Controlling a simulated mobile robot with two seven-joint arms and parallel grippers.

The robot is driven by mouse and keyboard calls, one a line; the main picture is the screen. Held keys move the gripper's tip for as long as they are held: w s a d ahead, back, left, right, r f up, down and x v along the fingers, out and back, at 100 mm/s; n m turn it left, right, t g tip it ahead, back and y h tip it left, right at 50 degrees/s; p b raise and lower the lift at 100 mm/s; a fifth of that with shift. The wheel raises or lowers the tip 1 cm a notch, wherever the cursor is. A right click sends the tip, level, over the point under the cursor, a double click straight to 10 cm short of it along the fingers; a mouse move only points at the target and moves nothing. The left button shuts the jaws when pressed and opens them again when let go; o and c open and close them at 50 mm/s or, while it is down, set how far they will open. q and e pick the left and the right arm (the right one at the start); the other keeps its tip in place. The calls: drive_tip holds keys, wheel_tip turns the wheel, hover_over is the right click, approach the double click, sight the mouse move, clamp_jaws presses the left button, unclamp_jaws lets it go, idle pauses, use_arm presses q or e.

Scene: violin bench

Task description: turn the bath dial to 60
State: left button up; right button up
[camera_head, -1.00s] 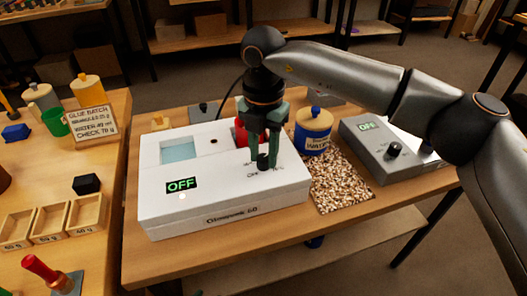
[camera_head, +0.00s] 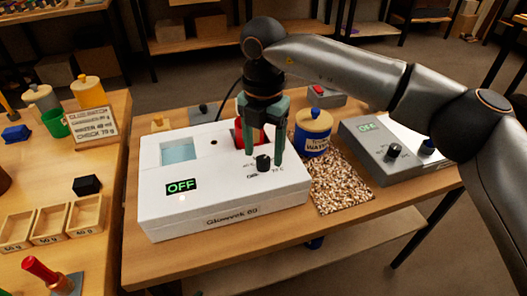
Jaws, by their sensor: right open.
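The white bath (camera_head: 222,210) stands on the wooden table, with a square water opening (camera_head: 178,150) at its back left. Its green display (camera_head: 182,186) reads OFF. The black bath dial (camera_head: 263,163) sits on the right part of its top, with small markings around it that are too small to read fully. My right gripper (camera_head: 264,162) points down over the dial. Its two green fingers are open, one on each side of the dial, and I see no grip on it. My left gripper is not in view.
A grey device (camera_head: 375,155) with knobs is further right. A red object (camera_head: 239,134) is partly hidden behind my gripper. Wooden trays (camera_head: 52,225) are on the left table.

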sight(263, 159)
wheel_tip(263, 159, up, 11)
drive_tip(key=p, duration=0.1)
drive_tip(key=shift+s, duration=0.1)
idle(0.4)
